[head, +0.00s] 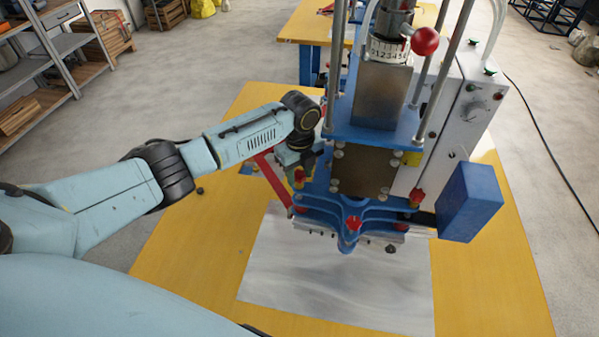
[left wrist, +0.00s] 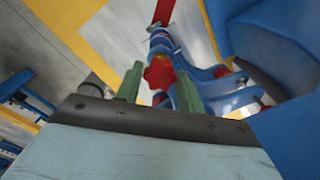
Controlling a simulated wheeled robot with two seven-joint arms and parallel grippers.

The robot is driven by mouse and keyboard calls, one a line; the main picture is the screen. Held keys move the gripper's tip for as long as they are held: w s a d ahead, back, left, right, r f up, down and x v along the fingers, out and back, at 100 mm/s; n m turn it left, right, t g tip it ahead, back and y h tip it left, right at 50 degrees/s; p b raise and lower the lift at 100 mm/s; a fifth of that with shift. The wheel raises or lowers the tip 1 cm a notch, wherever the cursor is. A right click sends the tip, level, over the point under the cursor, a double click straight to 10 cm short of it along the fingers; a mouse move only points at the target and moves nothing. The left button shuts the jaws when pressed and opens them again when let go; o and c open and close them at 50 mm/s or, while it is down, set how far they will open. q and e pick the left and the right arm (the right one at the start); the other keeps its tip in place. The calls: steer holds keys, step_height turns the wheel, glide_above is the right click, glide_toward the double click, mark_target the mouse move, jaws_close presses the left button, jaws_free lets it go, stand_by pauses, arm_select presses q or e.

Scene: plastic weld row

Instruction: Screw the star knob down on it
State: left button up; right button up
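A red star knob (head: 299,176) sits at the left end of the blue clamp frame (head: 345,208) low on the press. My left gripper (head: 298,163) reaches down over this knob. In the left wrist view the green fingers of my left gripper (left wrist: 158,84) stand apart, one on each side of the red star knob (left wrist: 159,73). The knob nearly fills the gap; I cannot tell whether the fingers touch it. The knob's underside and thread are hidden. My right gripper is in neither view.
More red knobs sit on the frame's front (head: 353,223) and right side (head: 417,196). A blue box (head: 470,201) juts out at the right. A red bar (head: 273,182) slants beside my left gripper. The metal plate (head: 330,290) in front is clear.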

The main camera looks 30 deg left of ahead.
arm_select(q)
steer(key=c, duration=0.6)
steer(key=o, duration=0.6)
steer(key=shift+m, duration=0.3)
steer(key=o, duration=0.9)
steer(key=shift+r, duration=0.1)
steer(key=shift+r, duration=3.4)
